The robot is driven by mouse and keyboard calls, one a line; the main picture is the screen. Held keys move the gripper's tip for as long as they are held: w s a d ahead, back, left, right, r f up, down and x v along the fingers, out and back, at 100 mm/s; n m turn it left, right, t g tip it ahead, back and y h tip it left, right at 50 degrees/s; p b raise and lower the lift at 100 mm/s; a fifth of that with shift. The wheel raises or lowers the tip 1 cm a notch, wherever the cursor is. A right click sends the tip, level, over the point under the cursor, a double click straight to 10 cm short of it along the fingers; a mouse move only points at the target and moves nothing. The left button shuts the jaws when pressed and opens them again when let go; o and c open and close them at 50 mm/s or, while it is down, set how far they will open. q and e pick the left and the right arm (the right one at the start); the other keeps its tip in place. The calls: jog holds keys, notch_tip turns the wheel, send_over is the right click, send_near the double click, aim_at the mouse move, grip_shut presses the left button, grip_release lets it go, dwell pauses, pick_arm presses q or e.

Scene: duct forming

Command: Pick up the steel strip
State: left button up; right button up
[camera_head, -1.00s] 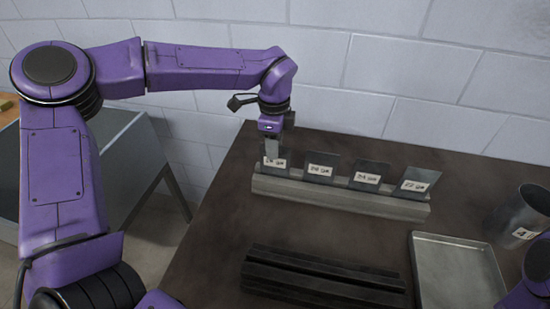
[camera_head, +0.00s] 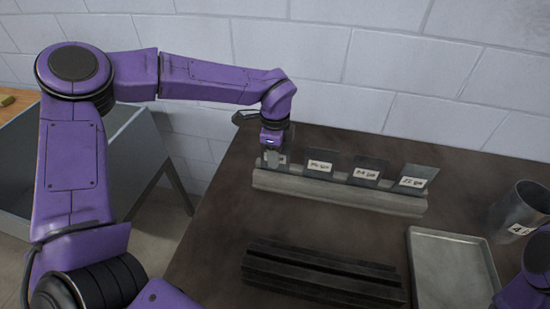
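Several thin dark steel strips with white labels stand in a row in a long grey slotted rack (camera_head: 340,193) on the table. My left gripper (camera_head: 273,155) points down at the leftmost strip (camera_head: 283,160), its fingers overlapping the strip's upper part and covering most of its label. I cannot tell whether the fingers are closed on it. The other strips, the second (camera_head: 321,163), the third (camera_head: 367,171) and the rightmost (camera_head: 413,178), stand free of the gripper. The labels are too small to read surely. My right gripper is out of view; only part of my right arm shows at lower right.
A dark ribbed block of long bars (camera_head: 322,272) lies in front of the rack. A shallow grey metal tray (camera_head: 452,270) and a dark metal cup (camera_head: 520,210) with a label are at the right. A wall stands close behind the table (camera_head: 225,215).

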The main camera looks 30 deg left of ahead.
pick_arm(q)
jog(key=shift+f, duration=0.1)
grip_shut()
